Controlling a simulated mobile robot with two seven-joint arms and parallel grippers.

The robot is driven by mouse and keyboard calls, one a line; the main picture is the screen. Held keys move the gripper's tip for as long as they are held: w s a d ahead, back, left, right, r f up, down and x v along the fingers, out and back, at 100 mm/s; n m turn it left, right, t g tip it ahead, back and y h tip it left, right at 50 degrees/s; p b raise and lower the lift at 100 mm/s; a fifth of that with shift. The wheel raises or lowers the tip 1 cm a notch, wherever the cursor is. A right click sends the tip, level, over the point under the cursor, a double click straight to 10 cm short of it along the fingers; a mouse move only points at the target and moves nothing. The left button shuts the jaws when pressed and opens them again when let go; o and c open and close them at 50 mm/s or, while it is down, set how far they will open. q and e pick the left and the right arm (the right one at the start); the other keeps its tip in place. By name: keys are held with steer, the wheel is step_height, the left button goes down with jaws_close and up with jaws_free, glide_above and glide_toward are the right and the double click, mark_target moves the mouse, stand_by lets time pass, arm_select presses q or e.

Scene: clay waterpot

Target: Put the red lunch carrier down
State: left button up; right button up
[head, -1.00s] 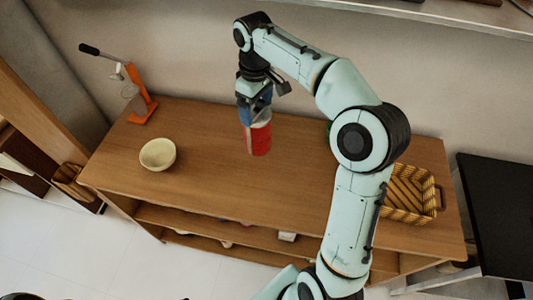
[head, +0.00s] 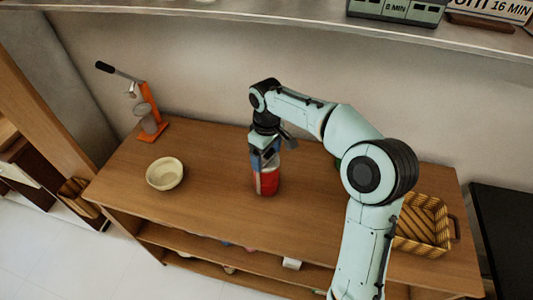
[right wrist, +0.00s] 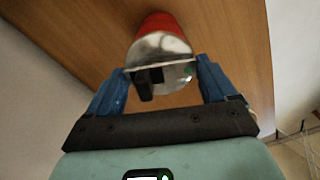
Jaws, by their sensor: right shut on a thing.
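The red lunch carrier (head: 267,182), a red cylinder with a silvery top, is upright over the middle of the wooden table. Its base looks at or very close to the tabletop; I cannot tell whether it touches. My right gripper (head: 264,157) is above it, pointing down, shut on its upper part. In the right wrist view, the blue fingers of the gripper (right wrist: 160,85) stand on either side of the carrier's metal lid (right wrist: 160,48), with red body (right wrist: 160,22) beyond. My left gripper is not in view.
On the wooden table (head: 215,205), a cream bowl (head: 164,173) stands left of the carrier and an orange press (head: 150,115) at the back left. A wicker basket (head: 422,225) is at the right, partly behind my arm. The tabletop around the carrier is clear.

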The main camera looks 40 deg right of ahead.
steer(key=shift+w, duration=0.1)
steer(key=shift+f, duration=0.15)
steer(key=o, duration=1.9)
steer(key=shift+c, duration=0.2)
steer(key=shift+r+p, duration=0.65)
steer(key=shift+r, duration=3.3)
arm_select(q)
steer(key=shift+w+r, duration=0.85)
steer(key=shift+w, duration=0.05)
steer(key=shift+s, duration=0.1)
arm_select(e)
steer(key=shift+f, duration=0.1)
